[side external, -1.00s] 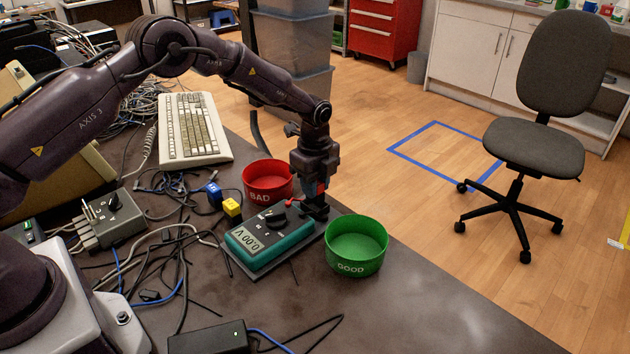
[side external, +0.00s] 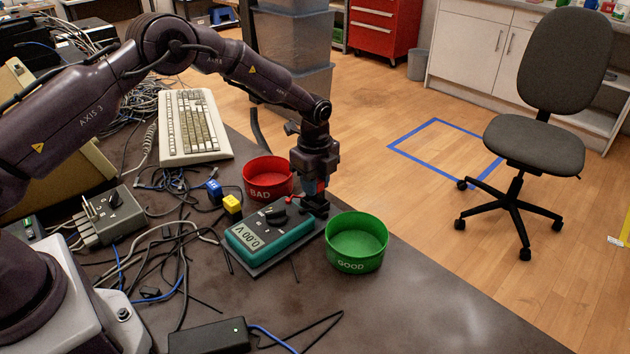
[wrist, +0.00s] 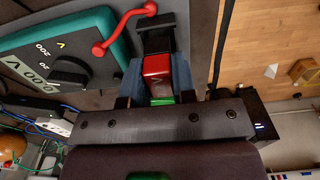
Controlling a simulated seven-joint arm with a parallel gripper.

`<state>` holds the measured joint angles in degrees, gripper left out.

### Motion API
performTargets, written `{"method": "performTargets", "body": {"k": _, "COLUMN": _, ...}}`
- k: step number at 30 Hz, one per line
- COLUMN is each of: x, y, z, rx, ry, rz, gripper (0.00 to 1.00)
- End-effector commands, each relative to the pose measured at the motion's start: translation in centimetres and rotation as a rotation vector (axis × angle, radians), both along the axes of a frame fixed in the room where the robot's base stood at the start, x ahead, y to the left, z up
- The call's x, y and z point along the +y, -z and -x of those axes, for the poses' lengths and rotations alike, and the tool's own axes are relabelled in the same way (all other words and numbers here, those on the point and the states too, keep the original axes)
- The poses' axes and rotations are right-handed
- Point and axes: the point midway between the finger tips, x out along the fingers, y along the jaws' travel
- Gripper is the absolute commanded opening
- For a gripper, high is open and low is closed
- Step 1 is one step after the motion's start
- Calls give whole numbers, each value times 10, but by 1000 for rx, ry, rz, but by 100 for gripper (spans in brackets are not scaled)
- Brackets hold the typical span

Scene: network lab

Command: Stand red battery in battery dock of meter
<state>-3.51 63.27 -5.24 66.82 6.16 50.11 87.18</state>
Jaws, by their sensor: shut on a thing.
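My gripper (wrist: 157,82) is shut on the red battery (wrist: 157,66), which sits between its two fingers in the wrist view. The battery's end faces the black battery dock (wrist: 157,38) at the meter's edge; I cannot tell whether it is seated inside. The teal meter (wrist: 105,35) lies beside the fingers, and a red lead (wrist: 122,30) runs from it to the dock. In the side view, my gripper (side external: 315,200) points down at the far right end of the meter (side external: 268,243); the fingers mostly hide the battery and dock.
A green GOOD bowl (side external: 356,262) stands close to the right of my gripper, and a red BAD bowl (side external: 268,185) close to the left. The front right table area is clear.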

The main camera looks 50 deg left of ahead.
Motion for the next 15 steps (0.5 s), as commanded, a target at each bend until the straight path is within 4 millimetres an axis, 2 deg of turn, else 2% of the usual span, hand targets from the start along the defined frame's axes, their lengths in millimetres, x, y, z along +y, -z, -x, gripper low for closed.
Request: {"method": "performTargets", "body": {"k": 15, "x": 0, "y": 11, "z": 0, "rx": 1, "ry": 0, "rz": 0, "gripper": 0}}
